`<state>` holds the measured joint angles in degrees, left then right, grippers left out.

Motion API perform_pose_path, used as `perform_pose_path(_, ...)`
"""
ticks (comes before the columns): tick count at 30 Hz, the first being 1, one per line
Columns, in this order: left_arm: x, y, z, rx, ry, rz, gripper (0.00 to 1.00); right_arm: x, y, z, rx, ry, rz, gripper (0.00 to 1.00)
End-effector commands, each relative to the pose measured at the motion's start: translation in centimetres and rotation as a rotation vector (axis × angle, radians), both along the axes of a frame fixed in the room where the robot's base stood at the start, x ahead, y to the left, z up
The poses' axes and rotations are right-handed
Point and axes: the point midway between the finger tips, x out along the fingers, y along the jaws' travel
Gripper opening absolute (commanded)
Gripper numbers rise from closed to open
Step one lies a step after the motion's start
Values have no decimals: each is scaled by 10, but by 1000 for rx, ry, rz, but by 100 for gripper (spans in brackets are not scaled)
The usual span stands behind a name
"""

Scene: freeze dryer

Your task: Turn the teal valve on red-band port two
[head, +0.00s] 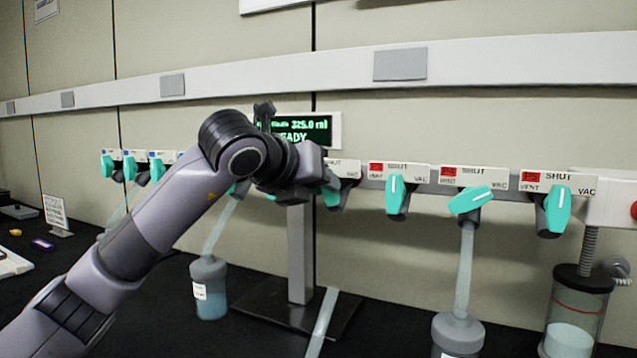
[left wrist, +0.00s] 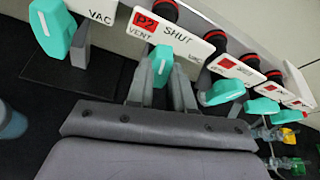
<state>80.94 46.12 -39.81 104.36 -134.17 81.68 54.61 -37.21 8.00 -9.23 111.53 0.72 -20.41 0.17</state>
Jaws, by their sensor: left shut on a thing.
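The red-band port two plate (left wrist: 165,33) shows in the left wrist view, marked P2 with SHUT, VENT and VAC. Its teal valve (left wrist: 160,66) sits below the plate, with its white line pointing up toward SHUT. My left gripper (left wrist: 160,78) has one finger on each side of this valve and is shut on it. In the head view, my left gripper (head: 318,182) is at the manifold and hides part of the port plate (head: 345,167); a teal valve part (head: 332,190) shows beside it. My right gripper is not in view.
More red-band ports with teal valves (head: 397,195) (head: 470,199) (head: 557,211) stand close to the right; the middle one is turned nearly level. Flasks hang below (head: 208,287) (head: 457,338). A green display (head: 303,130) is behind my arm. A ribbed hose and clear vessel (head: 575,320) stand at right.

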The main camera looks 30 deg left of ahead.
Motion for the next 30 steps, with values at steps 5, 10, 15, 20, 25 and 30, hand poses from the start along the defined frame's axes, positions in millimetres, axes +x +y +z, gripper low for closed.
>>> perform_pose_path(5, 0, -2, 0, 129, 6, 0, 0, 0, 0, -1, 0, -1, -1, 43)
perform_pose_path(10, 0, -3, 0, 219, 12, -2, 0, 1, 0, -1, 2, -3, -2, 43)
perform_pose_path(15, 0, -3, 0, 274, 15, 0, 0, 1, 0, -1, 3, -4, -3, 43)
perform_pose_path(20, 0, -3, 0, 297, 16, 0, 0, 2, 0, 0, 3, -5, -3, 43)
perform_pose_path(25, 0, -3, 0, 303, 16, 0, 0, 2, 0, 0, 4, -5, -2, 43)
perform_pose_path(30, 0, -3, 1, 301, 16, 0, 0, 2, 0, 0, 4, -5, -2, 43)
